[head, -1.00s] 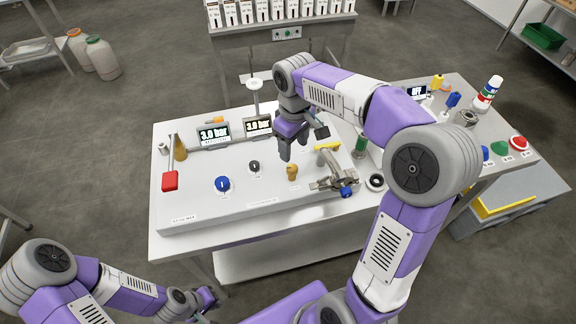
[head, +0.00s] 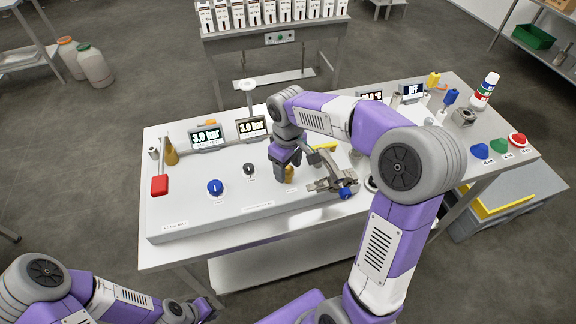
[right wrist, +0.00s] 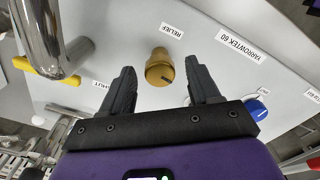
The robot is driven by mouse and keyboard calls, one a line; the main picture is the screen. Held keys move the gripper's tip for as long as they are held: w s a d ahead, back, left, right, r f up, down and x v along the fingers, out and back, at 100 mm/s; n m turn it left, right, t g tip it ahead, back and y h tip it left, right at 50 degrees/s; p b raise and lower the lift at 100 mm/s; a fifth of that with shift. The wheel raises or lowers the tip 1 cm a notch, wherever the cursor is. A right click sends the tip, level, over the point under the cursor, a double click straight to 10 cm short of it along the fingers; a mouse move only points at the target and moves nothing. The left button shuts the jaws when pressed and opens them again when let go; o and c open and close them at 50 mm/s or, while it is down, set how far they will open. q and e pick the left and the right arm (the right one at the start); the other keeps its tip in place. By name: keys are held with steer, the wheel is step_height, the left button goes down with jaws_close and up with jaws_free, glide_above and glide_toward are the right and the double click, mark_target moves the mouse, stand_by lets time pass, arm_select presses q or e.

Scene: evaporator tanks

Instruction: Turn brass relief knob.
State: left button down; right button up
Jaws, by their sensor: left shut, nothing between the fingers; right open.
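The brass relief knob (right wrist: 160,68) stands on the white panel beside a label reading RELIEF (right wrist: 171,31) in the right wrist view. In the head view the knob (head: 289,174) is partly hidden by my right gripper (head: 283,176). My right gripper (right wrist: 160,85) is open, with one finger on each side of the knob. Gaps show between the knob and both fingers, and nothing is held. My left gripper (head: 205,309) is low at the left, away from the panel. It is shut and empty.
A metal valve with a blue end (head: 345,193) sits just right of the knob, and a yellow handle (head: 325,147) is behind it.

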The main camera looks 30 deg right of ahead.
steer(key=shift+c, duration=0.3)
steer(key=c, duration=1)
steer(key=shift+m, duration=0.3)
steer(key=m+p, duration=0.1)
steer(key=m, duration=0.3)
steer(key=shift+r, duration=0.1)
steer(key=m+p, duration=0.1)
steer(key=m, duration=0.4)
steer(key=shift+m, duration=0.3)
steer(key=o, duration=1.1)
steer(key=shift+c, duration=0.2)
